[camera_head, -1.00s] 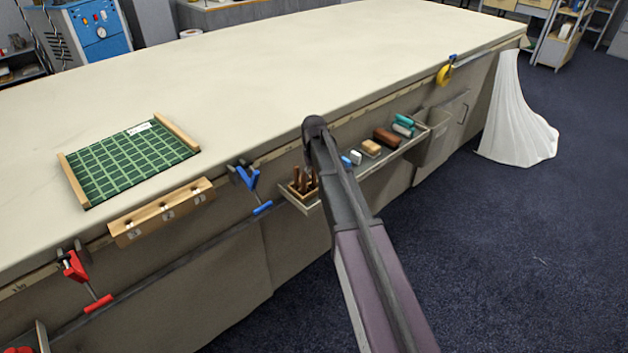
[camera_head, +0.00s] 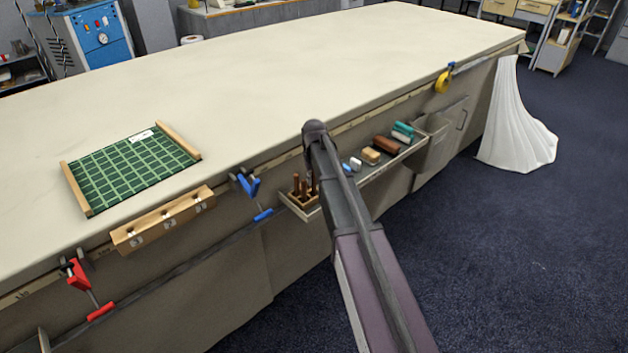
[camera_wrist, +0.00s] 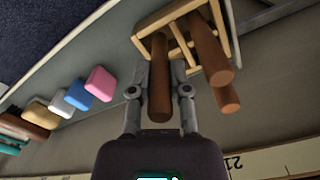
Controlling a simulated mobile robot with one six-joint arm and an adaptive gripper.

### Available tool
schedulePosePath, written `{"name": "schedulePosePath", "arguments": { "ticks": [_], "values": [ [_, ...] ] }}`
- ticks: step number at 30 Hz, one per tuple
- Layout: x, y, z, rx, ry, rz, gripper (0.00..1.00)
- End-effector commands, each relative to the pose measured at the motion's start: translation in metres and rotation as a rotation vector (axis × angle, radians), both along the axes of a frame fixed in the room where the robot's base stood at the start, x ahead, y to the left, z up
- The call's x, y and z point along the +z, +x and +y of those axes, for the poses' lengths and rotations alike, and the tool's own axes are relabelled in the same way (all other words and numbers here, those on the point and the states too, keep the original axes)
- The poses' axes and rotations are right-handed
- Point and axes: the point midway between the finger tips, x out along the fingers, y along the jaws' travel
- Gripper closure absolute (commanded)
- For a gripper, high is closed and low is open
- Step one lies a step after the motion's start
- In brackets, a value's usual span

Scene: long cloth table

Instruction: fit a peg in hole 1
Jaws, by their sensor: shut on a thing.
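A wooden block (camera_head: 163,219) with several numbered holes is fixed along the table's front edge; I cannot read surely which is hole 1. In the wrist view, my gripper (camera_wrist: 160,88) is shut on a brown cylindrical peg (camera_wrist: 160,100). The held peg's far end meets the wooden peg rack (camera_wrist: 178,14); I cannot tell whether it is still inside. Other brown pegs (camera_wrist: 209,52) stand in the rack. In the head view, the rack (camera_head: 303,199) sits at the left end of the hanging tray, and my arm hides the gripper and held peg.
The hanging tray (camera_head: 362,178) also holds a blue piece, a white piece, a tan block (camera_head: 370,155), a brown block (camera_head: 386,144) and teal pieces. A blue clamp (camera_head: 249,186) stands between rack and hole block; a red clamp (camera_head: 77,274) is farther left. A green mat (camera_head: 130,170) lies above.

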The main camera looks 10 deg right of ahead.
Motion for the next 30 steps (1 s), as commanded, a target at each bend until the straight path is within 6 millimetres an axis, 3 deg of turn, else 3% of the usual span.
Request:
{"name": "schedulePosePath", "arguments": {
  "ticks": [7, 21, 30],
  "values": [
    [0.026, 0.0, 0.0, 0.0, 0.0, 0.0, 1.0],
    [0.031, -0.112, 0.0, 0.0, 0.0, 0.0, 1.0],
    [0.035, -0.151, 0.0, 0.0, 0.0, 0.0, 1.0]
  ]
}}
